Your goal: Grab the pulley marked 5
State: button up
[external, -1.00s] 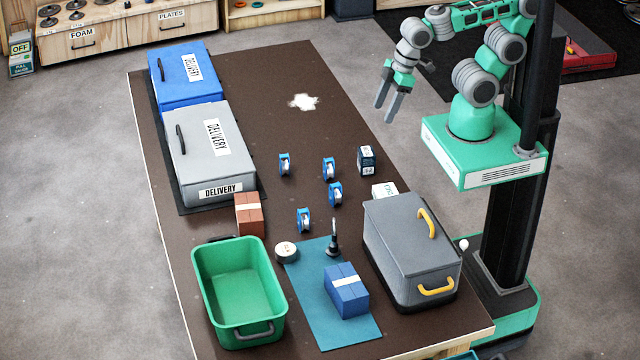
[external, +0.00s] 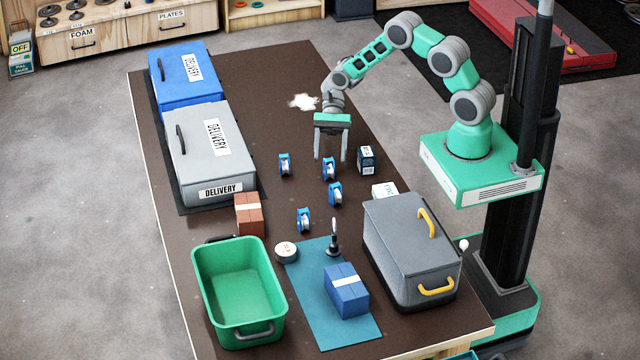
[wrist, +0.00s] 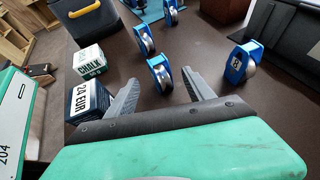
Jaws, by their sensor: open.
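Four blue pulleys with grey wheels stand on the brown table. In the external view they are a left one (external: 285,164), a middle one (external: 328,168), one just in front of it (external: 335,194) and a front one (external: 304,220). My gripper (external: 330,158) is open and empty, pointing down above the middle pulley. In the wrist view that pulley (wrist: 160,74) shows between and beyond my fingertips (wrist: 160,84). The left pulley (wrist: 240,62) shows a small dark mark on a pale label, too small to read surely. No 5 is readable on any pulley.
A dark price box (external: 367,160) and a white chalk box (external: 384,190) stand right of the pulleys. A grey crate (external: 405,250), green tub (external: 200,290), blue brick (external: 346,290) and grey delivery box (external: 190,150) stand around. The table's back is mostly clear.

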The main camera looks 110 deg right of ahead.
aim_at(329, 174)
jog(key=p+x, duration=0.1)
jog(key=x, duration=0.7)
jog(key=shift+r, duration=0.25)
jog(key=shift+c, duration=0.4)
grip_shut()
